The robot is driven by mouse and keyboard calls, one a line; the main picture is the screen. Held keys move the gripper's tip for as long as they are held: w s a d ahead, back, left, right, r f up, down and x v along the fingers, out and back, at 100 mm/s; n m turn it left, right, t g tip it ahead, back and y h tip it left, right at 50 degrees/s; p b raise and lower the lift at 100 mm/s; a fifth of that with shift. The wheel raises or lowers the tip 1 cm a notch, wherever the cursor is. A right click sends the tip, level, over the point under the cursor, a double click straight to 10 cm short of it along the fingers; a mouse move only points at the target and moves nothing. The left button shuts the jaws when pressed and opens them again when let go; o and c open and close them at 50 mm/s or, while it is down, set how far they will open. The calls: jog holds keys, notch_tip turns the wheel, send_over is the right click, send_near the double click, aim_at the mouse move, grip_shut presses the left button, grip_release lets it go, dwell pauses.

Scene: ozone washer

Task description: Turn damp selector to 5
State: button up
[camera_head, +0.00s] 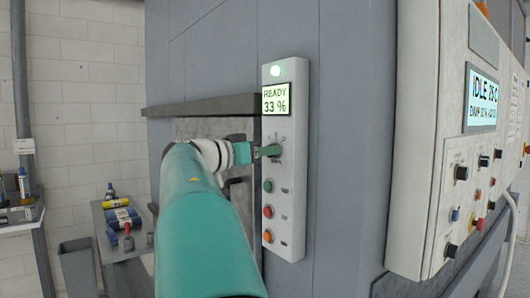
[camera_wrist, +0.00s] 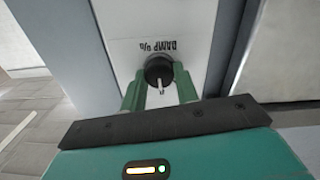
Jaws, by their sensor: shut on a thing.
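The damp selector (camera_wrist: 158,66) is a round black knob with a white pointer, on a pale panel under upside-down "DAMP %" lettering in the wrist view. My gripper (camera_wrist: 159,80) has its two green fingers on either side of the knob, shut on it. The pointer points toward the bottom of the wrist view; no scale numbers are readable there. In the head view my gripper (camera_head: 268,151) reaches the white control panel (camera_head: 291,215) from the left, and hides most of the knob. The panel display (camera_head: 276,99) reads "READY 33 %", with a lit green lamp (camera_head: 276,71) above.
Green, red and orange buttons (camera_head: 268,211) sit below the knob on the same panel. A second control box (camera_head: 425,140) with an "IDLE" screen (camera_head: 481,99) stands at right. A low table (camera_head: 118,225) with bottles and a grey bin (camera_head: 78,268) stand at left.

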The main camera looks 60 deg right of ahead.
jog(key=shift+n, duration=4)
jog(key=shift+w, duration=0.1)
jog(key=o, duration=1)
jog(key=shift+a, duration=0.15)
jog(key=shift+c, duration=0.2)
